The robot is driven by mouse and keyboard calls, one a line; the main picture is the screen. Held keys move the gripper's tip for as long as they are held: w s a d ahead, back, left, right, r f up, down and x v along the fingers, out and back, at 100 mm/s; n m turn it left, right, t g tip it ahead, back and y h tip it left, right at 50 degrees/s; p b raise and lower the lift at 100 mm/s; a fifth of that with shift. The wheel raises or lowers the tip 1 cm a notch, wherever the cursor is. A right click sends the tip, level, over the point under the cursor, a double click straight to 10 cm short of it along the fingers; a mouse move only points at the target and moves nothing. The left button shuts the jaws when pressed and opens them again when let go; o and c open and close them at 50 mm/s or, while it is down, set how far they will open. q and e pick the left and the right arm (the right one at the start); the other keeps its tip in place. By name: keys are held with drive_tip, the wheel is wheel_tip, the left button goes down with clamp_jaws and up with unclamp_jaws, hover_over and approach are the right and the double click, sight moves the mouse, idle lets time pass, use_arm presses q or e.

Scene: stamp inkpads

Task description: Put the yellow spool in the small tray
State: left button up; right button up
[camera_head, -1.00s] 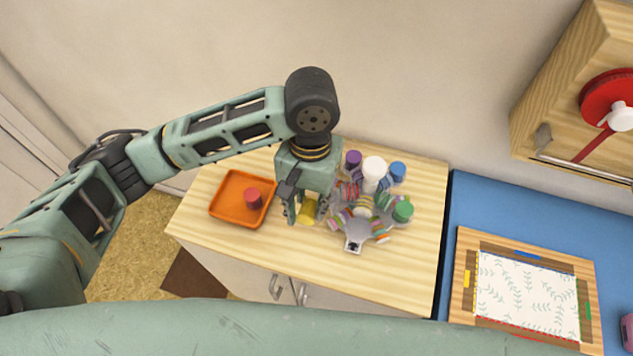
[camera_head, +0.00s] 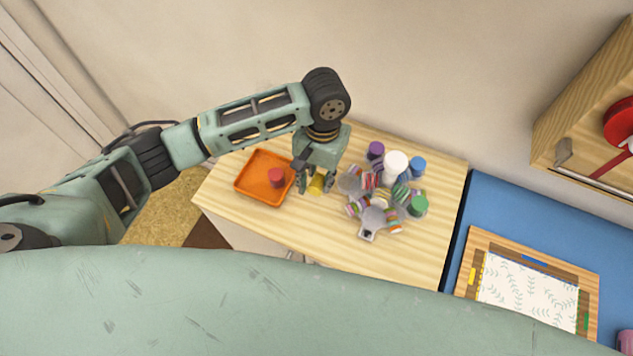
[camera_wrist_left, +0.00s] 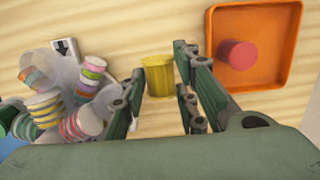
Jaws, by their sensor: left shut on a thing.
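The yellow spool (camera_head: 316,185) is between the fingers of my left gripper (camera_head: 314,188), which is shut on it. In the left wrist view the yellow spool (camera_wrist_left: 159,75) stands out between the two dark green fingers (camera_wrist_left: 160,85). The small orange tray (camera_head: 241,187) lies just left of the gripper in the head view. It also shows at the upper right of the left wrist view (camera_wrist_left: 290,45). A red spool (camera_head: 276,177) stands in the tray. Whether the yellow spool touches the table is hard to tell. My right gripper is not in view.
Right of the gripper stands a grey carousel (camera_head: 373,217) holding several striped stacks, with white (camera_head: 396,164), purple (camera_head: 376,150), blue (camera_head: 417,166) and green (camera_head: 418,205) spools around it. Bare wood lies at the front of the table (camera_head: 310,225). A blue surface (camera_head: 500,205) adjoins on the right.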

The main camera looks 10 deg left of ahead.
sight(316, 186)
use_arm(q)
drive_tip(key=shift+w+a+f, duration=0.15)
drive_tip(key=shift+a+f, duration=0.05)
drive_tip(key=shift+f+p, duration=0.35)
drive_tip(key=shift+f, duration=1.65)
drive_tip(key=o, duration=1)
drive_tip(key=shift+f, duration=0.1)
